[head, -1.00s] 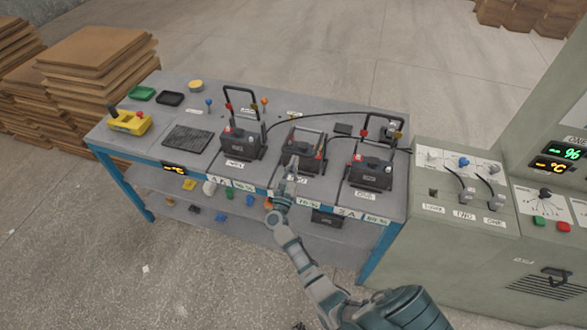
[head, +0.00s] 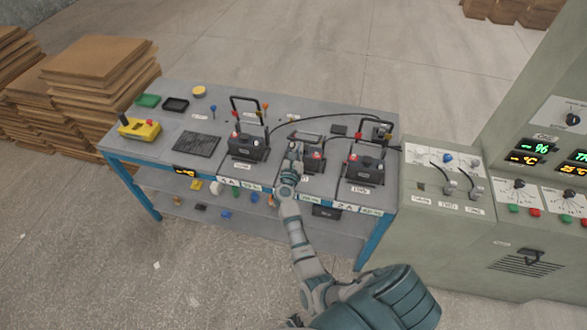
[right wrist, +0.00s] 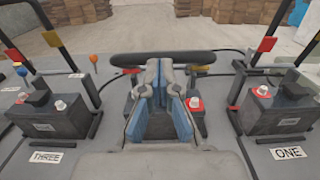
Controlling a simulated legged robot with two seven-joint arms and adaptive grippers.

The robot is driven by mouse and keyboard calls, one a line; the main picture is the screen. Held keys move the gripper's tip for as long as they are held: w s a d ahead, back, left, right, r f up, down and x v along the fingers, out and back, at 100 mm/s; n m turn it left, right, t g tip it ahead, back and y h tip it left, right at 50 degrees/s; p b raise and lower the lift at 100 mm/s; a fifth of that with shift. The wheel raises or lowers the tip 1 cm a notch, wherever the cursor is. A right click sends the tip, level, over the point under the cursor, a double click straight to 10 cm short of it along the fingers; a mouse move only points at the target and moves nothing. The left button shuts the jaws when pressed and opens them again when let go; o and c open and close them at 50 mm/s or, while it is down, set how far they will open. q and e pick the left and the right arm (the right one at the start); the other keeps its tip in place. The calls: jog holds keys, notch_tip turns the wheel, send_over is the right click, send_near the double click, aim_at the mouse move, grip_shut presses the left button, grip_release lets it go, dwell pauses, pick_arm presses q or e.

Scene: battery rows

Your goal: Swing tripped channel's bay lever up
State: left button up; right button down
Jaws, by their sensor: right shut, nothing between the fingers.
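Three black batteries stand in bays on the grey bench: the left battery (head: 248,148), the middle battery (head: 313,158) and the right battery (head: 364,169). In the right wrist view the left one (right wrist: 45,122) is labelled THREE and the right one (right wrist: 275,110) ONE. The left bay lever (head: 247,98) and right bay lever (head: 377,115) stand upright. The middle bay lever (right wrist: 200,57) shows as a low, level black bar. My right gripper (head: 294,150) is shut and empty, its fingertips (right wrist: 166,72) at this bar; contact is unclear. It hides part of the middle battery. My left gripper is out of view.
A grey-green cabinet (head: 440,225) with dials, displays and sockets stands right of the bench. A black cable (head: 300,119) runs behind the middle bay. A yellow device (head: 138,129) and a black ribbed mat (head: 197,144) lie at the left. Cardboard stacks (head: 100,85) stand beyond.

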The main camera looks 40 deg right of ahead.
jog(key=r, duration=0.2)
jog(key=w+d+r+p, duration=0.2)
jog(key=r, duration=0.1)
jog(key=shift+w+r, duration=0.25)
jog(key=shift+r, duration=0.05)
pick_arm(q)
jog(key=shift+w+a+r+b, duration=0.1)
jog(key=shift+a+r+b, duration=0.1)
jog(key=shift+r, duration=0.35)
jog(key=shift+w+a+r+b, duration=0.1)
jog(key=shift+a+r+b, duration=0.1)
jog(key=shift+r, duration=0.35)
pick_arm(e)
jog(key=w+d+r, duration=0.3)
jog(key=w+d, duration=0.1)
jog(key=d, duration=0.2)
jog(key=shift+w+d+r, duration=0.35)
jog(key=shift+w+d, duration=0.05)
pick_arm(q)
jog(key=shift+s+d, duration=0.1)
pick_arm(e)
jog(key=shift+a, duration=0.1)
